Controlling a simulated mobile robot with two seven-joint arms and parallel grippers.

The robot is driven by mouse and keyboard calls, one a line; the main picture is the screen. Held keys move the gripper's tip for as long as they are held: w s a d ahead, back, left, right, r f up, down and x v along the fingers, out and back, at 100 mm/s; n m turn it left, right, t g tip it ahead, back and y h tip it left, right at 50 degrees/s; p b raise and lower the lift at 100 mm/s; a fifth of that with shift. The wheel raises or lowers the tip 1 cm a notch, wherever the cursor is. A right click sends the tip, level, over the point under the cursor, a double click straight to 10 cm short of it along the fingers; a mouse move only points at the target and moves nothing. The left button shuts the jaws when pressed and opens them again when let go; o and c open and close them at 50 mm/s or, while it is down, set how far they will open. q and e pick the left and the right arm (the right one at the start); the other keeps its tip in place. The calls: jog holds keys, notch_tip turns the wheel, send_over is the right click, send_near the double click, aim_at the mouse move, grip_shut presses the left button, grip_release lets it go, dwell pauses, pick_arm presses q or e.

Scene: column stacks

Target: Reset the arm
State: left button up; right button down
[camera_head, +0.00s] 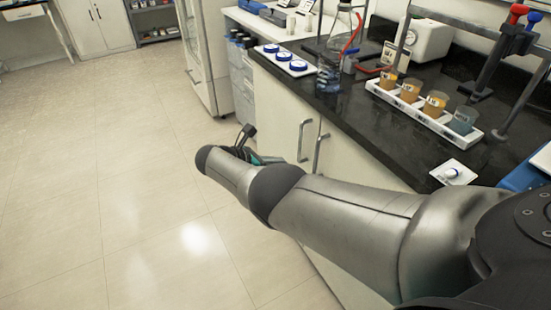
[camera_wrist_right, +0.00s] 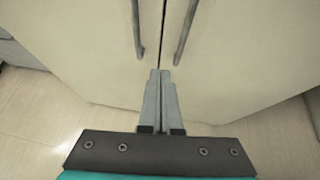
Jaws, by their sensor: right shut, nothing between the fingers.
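My right arm (camera_head: 340,215) reaches from the lower right across the head view, alongside the front of the lab bench. My right gripper (camera_head: 247,140) is at its far end, beside the bench cabinet and below the counter top, mostly hidden behind my forearm. In the right wrist view the two fingers of the gripper (camera_wrist_right: 160,80) are together with nothing between them. They point at the pale cabinet doors (camera_wrist_right: 90,45), just below the two door handles (camera_wrist_right: 186,30). I cannot tell whether the fingertips touch the doors. My left gripper is not in the head view.
The black counter (camera_head: 365,120) holds a white rack (camera_head: 425,117) with several beakers, a flask (camera_head: 330,75) on a stand, and a white tray with blue-rimmed dishes (camera_head: 284,60). A small white plate (camera_head: 455,174) lies near its front edge. The tiled floor (camera_head: 100,200) at left is clear.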

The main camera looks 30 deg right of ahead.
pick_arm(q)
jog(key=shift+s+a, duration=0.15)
pick_arm(e)
jog(key=shift+a+r, duration=0.15)
jog(key=shift+a, duration=0.15)
jog(key=s+a+f+m+y, duration=0.35)
jog(key=s+f, duration=0.65)
jog(key=f, duration=0.4)
jog(key=s+a+f+m+y, duration=0.35)
jog(key=s+f, duration=0.55)
jog(key=f, duration=0.5)
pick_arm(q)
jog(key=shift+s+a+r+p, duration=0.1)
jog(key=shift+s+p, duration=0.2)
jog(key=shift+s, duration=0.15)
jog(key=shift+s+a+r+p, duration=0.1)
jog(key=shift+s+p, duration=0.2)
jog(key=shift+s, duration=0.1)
pick_arm(e)
jog(key=s+a+f+m+t+y, duration=0.1)
jog(key=s+f+m, duration=0.3)
jog(key=s, duration=0.7)
jog(key=s+a+f+m+y, duration=0.1)
jog(key=s+f+m+y, duration=0.2)
jog(key=s, duration=0.9)
jog(key=shift+a+f+m+t, duration=0.15)
jog(key=shift+f+m+t, duration=0.25)
jog(key=shift+m, duration=0.8)
